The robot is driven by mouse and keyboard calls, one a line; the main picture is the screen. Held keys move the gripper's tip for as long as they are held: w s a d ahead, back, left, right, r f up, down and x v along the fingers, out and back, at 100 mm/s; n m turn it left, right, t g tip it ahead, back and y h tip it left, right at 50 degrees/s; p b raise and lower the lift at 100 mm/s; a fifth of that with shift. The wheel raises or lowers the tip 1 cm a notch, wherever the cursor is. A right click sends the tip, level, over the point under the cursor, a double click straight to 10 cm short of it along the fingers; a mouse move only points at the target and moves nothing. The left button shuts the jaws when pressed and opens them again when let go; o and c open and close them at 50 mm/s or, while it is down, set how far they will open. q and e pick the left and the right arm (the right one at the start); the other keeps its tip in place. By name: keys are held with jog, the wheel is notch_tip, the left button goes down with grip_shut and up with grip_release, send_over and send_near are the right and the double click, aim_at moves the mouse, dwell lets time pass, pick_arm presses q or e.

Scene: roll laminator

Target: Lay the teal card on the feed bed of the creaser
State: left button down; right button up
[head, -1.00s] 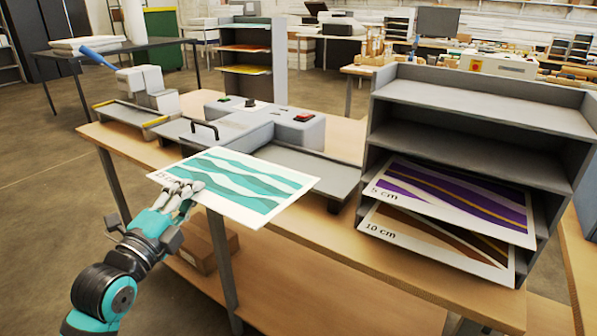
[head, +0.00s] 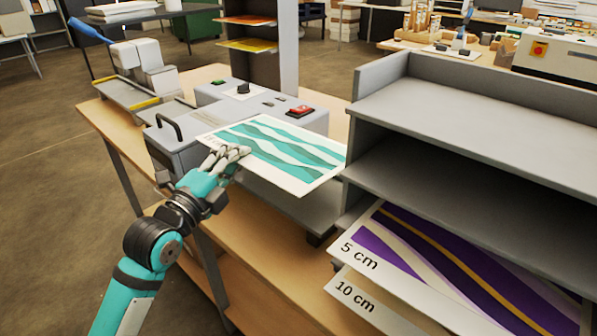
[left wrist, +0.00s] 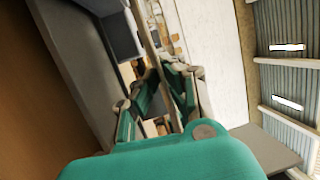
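The teal card (head: 285,152), white with teal waves, is pinched at its left edge by my left gripper (head: 230,156). The card looks roughly level and hovers over the grey feed bed (head: 302,212) to the right of a grey machine (head: 235,112) with a red switch and black handle. It hides much of the bed; a gap appears to remain between them. In the left wrist view, the gripper's fingers (left wrist: 158,95) close on the card, seen nearly edge-on (left wrist: 152,42). My right gripper is out of view.
A grey shelf unit (head: 475,115) stands close at the card's right, with purple (head: 450,262) and brown (head: 375,305) cards sticking out below. A blue-handled device (head: 135,65) is at the far left. The wooden table's front edge (head: 235,222) is below the arm.

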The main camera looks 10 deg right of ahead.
pick_arm(q)
jog(key=shift+w+f+t+b, duration=0.1)
jog(key=shift+f+t+b, duration=0.1)
jog(key=shift+t+b, duration=0.1)
jog(key=f, duration=0.9)
jog(key=shift+s+a+f+b, duration=0.25)
jog(key=shift+a+b, duration=0.05)
jog(key=shift+b, duration=0.05)
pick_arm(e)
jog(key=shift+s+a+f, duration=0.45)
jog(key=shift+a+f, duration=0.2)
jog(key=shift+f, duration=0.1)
pick_arm(q)
jog(key=shift+f, duration=0.1)
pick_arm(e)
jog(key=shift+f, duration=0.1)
pick_arm(q)
jog(key=c, duration=1.6)
grip_release()
jog(key=shift+o, duration=0.6)
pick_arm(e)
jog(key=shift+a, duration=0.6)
